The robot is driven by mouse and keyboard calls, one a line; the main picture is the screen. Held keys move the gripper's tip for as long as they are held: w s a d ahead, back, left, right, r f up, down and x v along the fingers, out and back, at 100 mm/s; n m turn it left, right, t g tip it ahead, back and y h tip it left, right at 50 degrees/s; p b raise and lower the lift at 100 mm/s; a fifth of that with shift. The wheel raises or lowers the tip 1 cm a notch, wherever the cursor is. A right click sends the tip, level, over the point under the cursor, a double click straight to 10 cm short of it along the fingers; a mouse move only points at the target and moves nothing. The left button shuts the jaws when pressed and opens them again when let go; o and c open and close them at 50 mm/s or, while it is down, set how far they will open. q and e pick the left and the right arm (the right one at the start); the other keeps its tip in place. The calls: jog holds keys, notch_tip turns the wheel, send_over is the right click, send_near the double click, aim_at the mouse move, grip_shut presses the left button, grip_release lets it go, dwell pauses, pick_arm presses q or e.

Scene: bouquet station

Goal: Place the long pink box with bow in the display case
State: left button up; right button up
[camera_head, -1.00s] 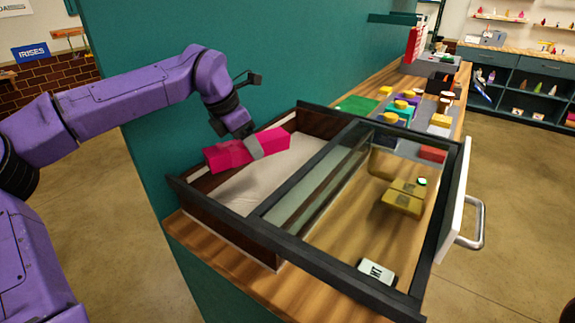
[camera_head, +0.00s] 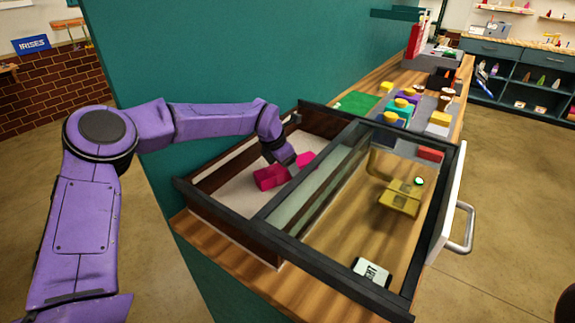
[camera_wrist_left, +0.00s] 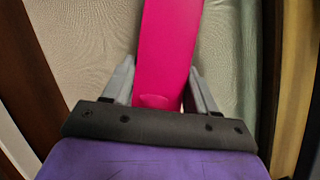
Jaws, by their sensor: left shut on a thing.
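The long pink box (camera_head: 270,177) is inside the left, light-lined compartment of the display case (camera_head: 222,213), low near its floor. My left gripper (camera_head: 291,163) reaches down into that compartment and is shut on the box. In the left wrist view, the pink box (camera_wrist_left: 168,50) lies between the two grey fingers (camera_wrist_left: 160,88), with the pale lining on both sides. The bow cannot be made out now. I cannot tell whether the box touches the floor. My right gripper is not in view.
A glass divider (camera_head: 318,185) separates this compartment from the right one, which holds gold boxes (camera_head: 400,197) and a white card (camera_head: 372,270). Dark frame edges surround the case. A teal wall (camera_head: 230,60) stands behind. Colourful small items (camera_head: 404,103) sit beyond on the counter.

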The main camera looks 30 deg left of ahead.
pick_arm(q)
jog(key=o, duration=0.7)
jog(key=shift+f, duration=0.1)
jog(key=o, duration=0.4)
jog(key=shift+r, duration=0.3)
jog(key=b+v, duration=0.1)
jog(key=v, duration=0.9)
jog(key=shift+s+a+r+b, duration=0.1)
jog(key=shift+s+r+b, duration=0.1)
jog(key=shift+r+b, duration=0.15)
jog(key=shift+s+a+r, duration=0.1)
jog(key=shift+r, duration=0.35)
